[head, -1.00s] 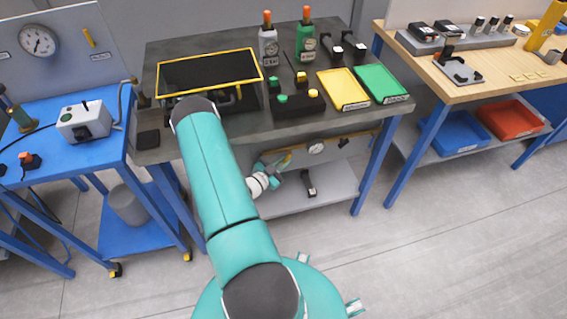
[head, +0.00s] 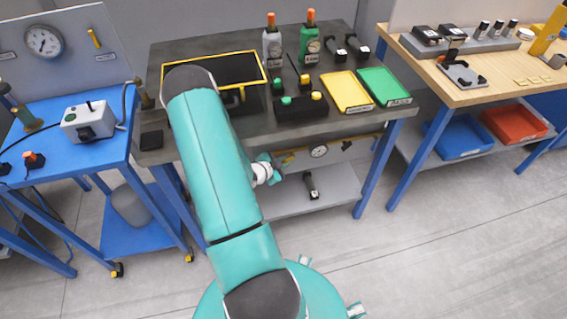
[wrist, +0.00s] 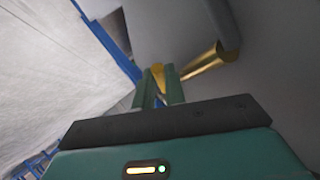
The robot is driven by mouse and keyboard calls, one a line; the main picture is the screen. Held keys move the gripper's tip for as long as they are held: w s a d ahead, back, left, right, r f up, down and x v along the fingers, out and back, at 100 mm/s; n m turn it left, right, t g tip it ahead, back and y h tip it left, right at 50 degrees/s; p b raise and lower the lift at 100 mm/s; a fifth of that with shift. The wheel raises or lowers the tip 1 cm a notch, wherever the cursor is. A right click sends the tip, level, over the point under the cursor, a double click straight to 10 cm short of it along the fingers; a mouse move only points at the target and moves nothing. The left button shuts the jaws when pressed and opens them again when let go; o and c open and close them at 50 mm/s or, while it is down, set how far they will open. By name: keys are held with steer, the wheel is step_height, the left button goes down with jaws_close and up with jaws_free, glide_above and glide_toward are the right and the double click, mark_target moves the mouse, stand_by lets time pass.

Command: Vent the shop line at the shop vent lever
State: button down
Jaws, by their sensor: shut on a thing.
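My gripper (wrist: 160,88) is shut on a yellow lever (wrist: 158,74); in the wrist view the lever's yellow end shows between the two green fingers. A brass-yellow pipe (wrist: 203,64) runs beside it to a round fitting on a grey panel. In the head view my gripper (head: 275,165) is at the panel (head: 335,158) under the dark bench, left of a small round gauge (head: 319,151). My arm and the bench's shadow hide part of the lever there. I cannot read a label on it.
The dark bench (head: 230,135) above holds a yellow-rimmed tray (head: 215,70), bottles, a yellow tray (head: 346,91) and a green tray (head: 385,86). A lower shelf (head: 335,190) carries a dark tool (head: 311,185).

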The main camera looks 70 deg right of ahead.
stand_by(0.3)
steer(key=c, duration=1.5)
jaws_free()
steer(key=shift+o, duration=0.2)
steer(key=shift+r, duration=0.1)
steer(key=shift+w+d, duration=0.1)
